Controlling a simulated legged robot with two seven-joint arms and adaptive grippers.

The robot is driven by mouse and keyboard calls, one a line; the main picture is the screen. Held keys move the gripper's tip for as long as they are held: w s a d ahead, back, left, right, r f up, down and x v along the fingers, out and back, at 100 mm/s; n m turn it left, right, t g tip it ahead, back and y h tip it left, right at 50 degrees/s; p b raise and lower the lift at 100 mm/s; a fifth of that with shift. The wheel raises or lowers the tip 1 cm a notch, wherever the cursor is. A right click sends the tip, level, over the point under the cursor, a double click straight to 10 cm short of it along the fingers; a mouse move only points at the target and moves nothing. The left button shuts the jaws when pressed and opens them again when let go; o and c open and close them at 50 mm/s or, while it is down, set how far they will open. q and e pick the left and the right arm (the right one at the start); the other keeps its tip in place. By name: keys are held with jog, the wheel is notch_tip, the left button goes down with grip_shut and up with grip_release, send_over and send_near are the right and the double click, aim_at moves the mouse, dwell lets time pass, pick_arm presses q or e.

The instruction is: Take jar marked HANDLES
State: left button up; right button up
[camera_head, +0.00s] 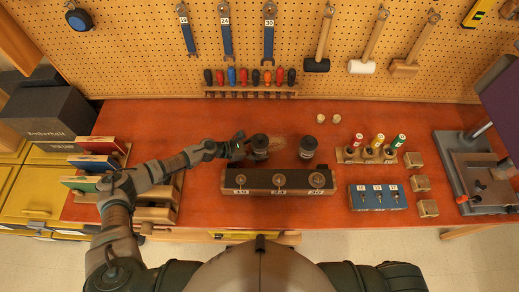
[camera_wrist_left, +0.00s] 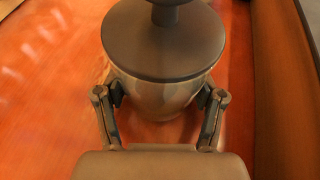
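Two dark-lidded jars stand on the red-brown bench behind the wooden block: a left jar (camera_head: 260,145) and a right jar (camera_head: 308,146). No HANDLES mark is readable on either one. My left gripper (camera_head: 247,149) is at the left jar. In the left wrist view this jar (camera_wrist_left: 163,50) shows a wide dark lid with a knob and a pale body. The fingers of my left gripper (camera_wrist_left: 160,98) sit on both sides of the body, their pads appearing to touch it below the lid. The jar looks upright. My right gripper is not in view.
A dark wooden block (camera_head: 278,182) with several numbered fittings lies in front of the jars. A blue block (camera_head: 377,197) and a rack of coloured-topped tools (camera_head: 370,154) are to the right. Two small corks (camera_head: 328,118) lie behind. Slotted panels (camera_head: 95,165) stand at left.

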aim_at(260, 136)
pick_arm(q)
grip_shut()
jog(key=shift+r, duration=0.15)
notch_tip(260, 136, up, 10)
jog(key=shift+w+f+p, duration=0.1)
jog(key=shift+p, duration=0.35)
jog(key=shift+o, duration=1.8)
grip_release()
jog(key=c, duration=1)
